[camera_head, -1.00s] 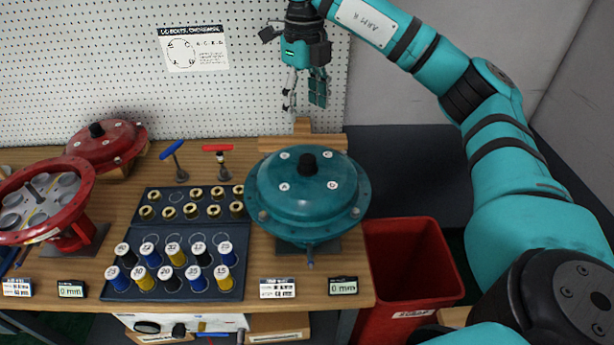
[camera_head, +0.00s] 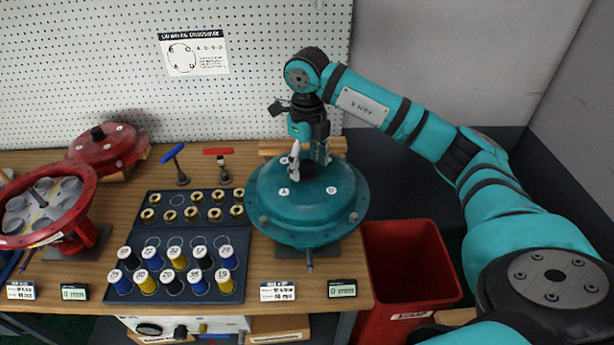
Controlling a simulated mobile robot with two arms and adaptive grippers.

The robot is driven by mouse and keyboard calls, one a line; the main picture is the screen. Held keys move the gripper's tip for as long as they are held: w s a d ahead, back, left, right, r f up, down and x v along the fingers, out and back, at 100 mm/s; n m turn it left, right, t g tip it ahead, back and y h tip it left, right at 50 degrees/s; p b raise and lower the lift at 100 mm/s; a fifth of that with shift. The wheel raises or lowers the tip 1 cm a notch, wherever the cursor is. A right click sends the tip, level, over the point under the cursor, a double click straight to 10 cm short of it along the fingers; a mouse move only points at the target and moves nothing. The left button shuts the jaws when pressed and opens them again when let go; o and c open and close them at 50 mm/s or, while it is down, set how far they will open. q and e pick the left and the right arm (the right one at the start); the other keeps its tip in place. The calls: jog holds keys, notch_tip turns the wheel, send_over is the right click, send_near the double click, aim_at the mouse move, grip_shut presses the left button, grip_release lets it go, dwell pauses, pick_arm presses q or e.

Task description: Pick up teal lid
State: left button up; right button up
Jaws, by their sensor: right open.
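The teal lid (camera_head: 290,213) is a round dome with letter marks, sitting on its teal body on the right part of the wooden bench. Its black knob, at the top centre, is hidden behind my right gripper. My right gripper (camera_head: 309,172) points down over the middle of the lid, with its fingers open around where the knob is. I cannot tell whether the fingers touch the lid. My left gripper is not in view.
A red lid (camera_head: 108,150) rests at the back left, and an open red body (camera_head: 45,210) stands in front of it. A dark tray (camera_head: 186,250) holds several colored spools. A red bin (camera_head: 408,265) stands right of the bench. Two T-handled tools stand behind the tray.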

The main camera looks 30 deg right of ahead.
jog(key=shift+f, duration=0.5)
grip_shut()
jog(key=shift+w+r, duration=0.1)
jog(key=shift+w, duration=0.05)
